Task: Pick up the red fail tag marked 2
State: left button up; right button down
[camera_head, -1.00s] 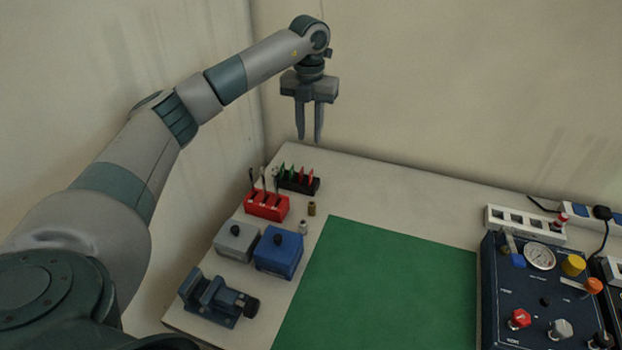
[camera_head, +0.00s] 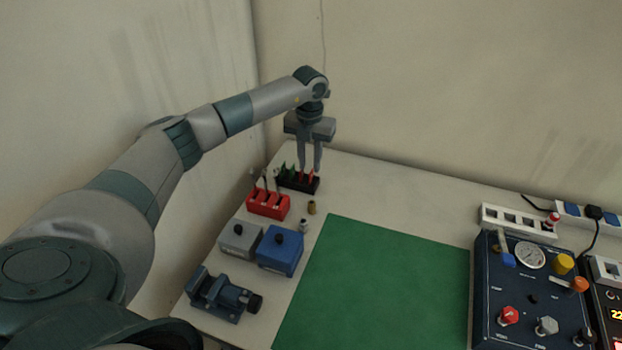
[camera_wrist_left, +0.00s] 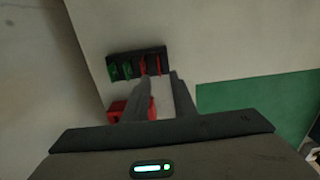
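Two red tags stand in a black rack (camera_head: 284,184) at the back left of the table, beside two green tags (camera_wrist_left: 120,70). In the left wrist view the red tags (camera_wrist_left: 142,65) (camera_wrist_left: 158,65) are upright at the right part of the rack (camera_wrist_left: 134,56). Their numbers are too small to read, so I cannot tell which is marked 2. My left gripper (camera_head: 310,170) points down over the red end of the rack, its fingers apart and nothing seen held. In the left wrist view its fingertips (camera_wrist_left: 160,76) appear just beside the red tags. My right gripper is not in view.
A red holder (camera_head: 268,206) with thin tools stands in front of the rack, with a small brass piece (camera_head: 311,208) nearby. Grey and blue boxes (camera_head: 280,250) and a vise (camera_head: 222,296) are nearer. A green mat (camera_head: 380,285) lies clear; a control panel (camera_head: 530,300) is at right.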

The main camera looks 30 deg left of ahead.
aim_at(311, 179)
pick_arm(q)
jog(key=shift+w+f+p, duration=0.2)
jog(key=shift+f+p, duration=0.25)
jog(key=shift+p, duration=0.2)
jog(key=f, duration=0.1)
jog(key=f+p, duration=0.2)
jog(key=shift+w+a+f, duration=0.1)
jog(key=shift+w+f, duration=0.2)
jog(key=shift+f, duration=0.3)
jog(key=shift+c, duration=0.6)
grip_shut()
